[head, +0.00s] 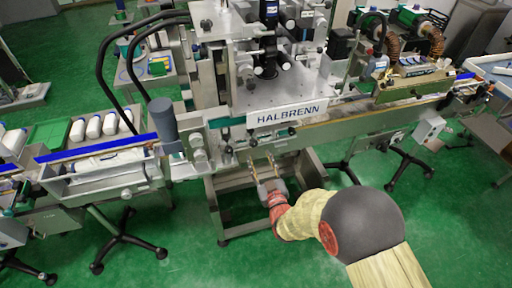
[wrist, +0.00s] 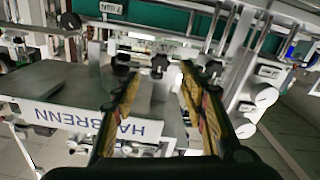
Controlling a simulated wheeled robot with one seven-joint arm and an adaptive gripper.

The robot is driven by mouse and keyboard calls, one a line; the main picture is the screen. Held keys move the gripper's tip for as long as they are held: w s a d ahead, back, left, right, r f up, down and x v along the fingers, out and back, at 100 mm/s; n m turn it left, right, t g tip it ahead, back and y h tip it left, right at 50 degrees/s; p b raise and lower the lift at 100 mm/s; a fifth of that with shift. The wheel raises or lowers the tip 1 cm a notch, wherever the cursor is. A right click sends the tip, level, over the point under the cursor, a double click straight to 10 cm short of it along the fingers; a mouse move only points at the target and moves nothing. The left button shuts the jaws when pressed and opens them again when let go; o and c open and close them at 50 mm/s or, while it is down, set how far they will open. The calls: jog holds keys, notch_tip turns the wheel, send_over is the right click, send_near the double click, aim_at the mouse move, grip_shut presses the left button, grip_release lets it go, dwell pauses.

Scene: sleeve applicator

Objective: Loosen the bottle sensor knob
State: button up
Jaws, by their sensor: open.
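My gripper (head: 262,168) is in front of the HALBRENN machine, below its sign, with its fingers pointing at the machine's front. In the wrist view my gripper (wrist: 158,78) is open, with nothing between its fingers. A black star-shaped knob (wrist: 160,63) shows between and beyond the fingertips, apart from them. Another black knob (wrist: 122,61) is by the left finger, and one more (wrist: 213,67) is by the right finger. I cannot tell which of these is the bottle sensor knob. In the head view small dark knobs (head: 252,141) along the machine's front edge are too small to tell apart.
The HALBRENN sign (head: 287,115) stands above my gripper; it also shows in the wrist view (wrist: 92,122). The conveyor (head: 345,128) runs along the machine's front. White bottles (head: 94,127) lie at the left. A grey cylinder (head: 163,118) stands left of the sign. Green floor (head: 290,258) is open in front.

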aim_at(254, 145)
jog(key=b+x, duration=0.1)
jog(key=x, duration=0.5)
jog(key=shift+w+a, duration=0.1)
jog(key=shift+w, duration=0.2)
jog(key=shift+c, duration=0.8)
grip_shut()
